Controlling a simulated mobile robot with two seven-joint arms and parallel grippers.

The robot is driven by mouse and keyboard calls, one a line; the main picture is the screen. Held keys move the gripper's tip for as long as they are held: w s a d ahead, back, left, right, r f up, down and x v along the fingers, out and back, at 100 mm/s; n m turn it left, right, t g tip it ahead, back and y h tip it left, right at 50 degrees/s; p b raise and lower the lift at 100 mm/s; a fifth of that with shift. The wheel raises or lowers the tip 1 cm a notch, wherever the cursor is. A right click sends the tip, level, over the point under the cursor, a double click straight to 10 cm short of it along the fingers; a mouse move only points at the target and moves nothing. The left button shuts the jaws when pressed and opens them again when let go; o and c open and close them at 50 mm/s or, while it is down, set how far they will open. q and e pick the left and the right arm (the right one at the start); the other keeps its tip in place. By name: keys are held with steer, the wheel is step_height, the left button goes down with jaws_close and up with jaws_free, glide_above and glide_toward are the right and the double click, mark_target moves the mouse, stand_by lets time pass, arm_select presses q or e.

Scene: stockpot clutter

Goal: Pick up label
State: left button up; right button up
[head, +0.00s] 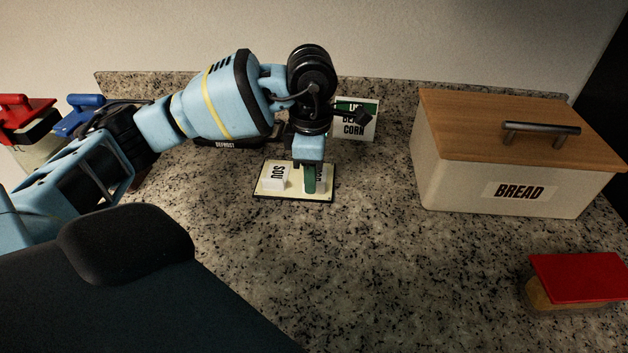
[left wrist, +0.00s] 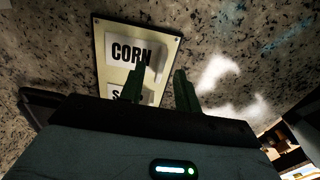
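A cream board (head: 293,197) with a dark edge lies on the counter and bears two white labels. One label (head: 275,178) reads "SOU", its end cut off; the other label (head: 321,184) is partly hidden behind my left gripper. In the left wrist view the "CORN" label (left wrist: 124,47) shows, with the partly covered soup label (left wrist: 119,93) below it. My left gripper (head: 310,186) points down over the board's right part. In the left wrist view its green fingers (left wrist: 160,75) stand apart, one over the board and one past its edge. Contact with a label cannot be told.
A sign (head: 355,128) ending in "CORN" stands behind the board, beside a dark "DEFROST" item (head: 222,144). A bread box (head: 495,196) stands at right, with a red-topped item (head: 578,277) before it. Red-lidded (head: 25,118) and blue-lidded (head: 82,117) containers are at left.

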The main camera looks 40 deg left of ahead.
arm_select(q)
steer(key=shift+f, duration=0.75)
steer(key=shift+c, duration=0.3)
jaws_close()
steer(key=shift+r, duration=0.2)
steer(key=shift+r, duration=0.6)
steer(key=shift+s+d+r, duration=0.1)
steer(key=shift+d+r, duration=0.05)
steer(key=shift+r, duration=0.4)
steer(key=shift+d+r, duration=0.15)
steer(key=shift+r, duration=0.35)
steer(key=s+d, duration=0.2)
steer(key=d, duration=0.2)
steer(key=s+d+r, duration=0.1)
steer(key=s+d, duration=0.1)
steer(key=d, duration=0.3)
steer(key=s+d+b, duration=0.1)
steer(key=s+d, duration=0.1)
steer(key=d, duration=0.2)
steer(key=shift+s+d+r, duration=0.2)
steer(key=shift+s+d, duration=0.2)
